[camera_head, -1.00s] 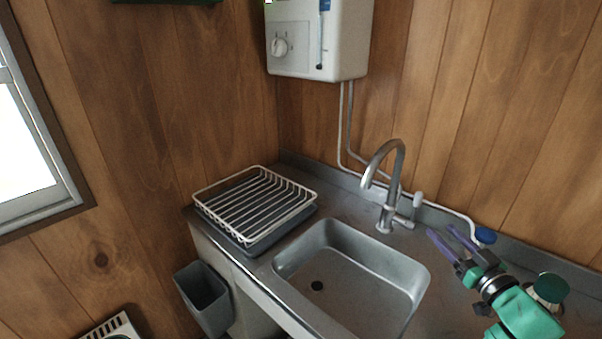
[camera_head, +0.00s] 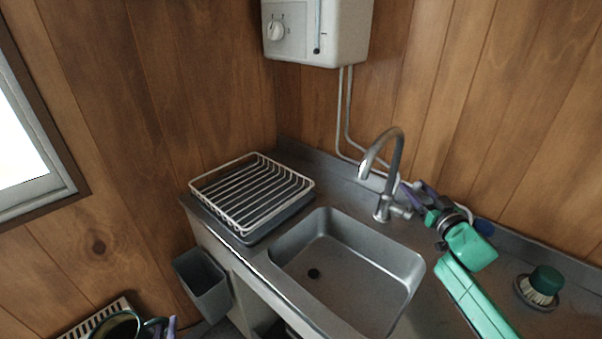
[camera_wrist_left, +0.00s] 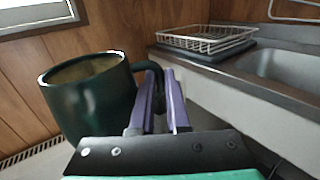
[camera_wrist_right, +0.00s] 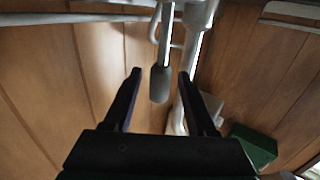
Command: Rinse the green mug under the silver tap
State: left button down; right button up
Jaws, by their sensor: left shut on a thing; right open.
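The dark green mug (camera_wrist_left: 90,105) is held by its handle in my left gripper (camera_wrist_left: 160,78), roughly upright, with a brownish inside. In the head view the mug (camera_head: 122,325) is at the bottom left, partly cut off, well away from the sink. The silver tap (camera_head: 386,175) arches over the back of the steel sink (camera_head: 345,255); no water shows. My right gripper (camera_head: 412,189) is open beside the tap, at its lever. In the right wrist view the grey lever tip (camera_wrist_right: 160,84) lies between the open fingers, and I cannot tell whether they touch it.
A white wire dish rack (camera_head: 250,193) on a dark tray stands left of the sink. A green-topped brush (camera_head: 545,282) sits on the right counter. A white water heater (camera_head: 318,35) hangs above. A grey bin (camera_head: 203,282) hangs at the counter's left side.

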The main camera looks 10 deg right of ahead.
grip_shut()
jog(key=shift+f, duration=0.1)
dwell(1.4)
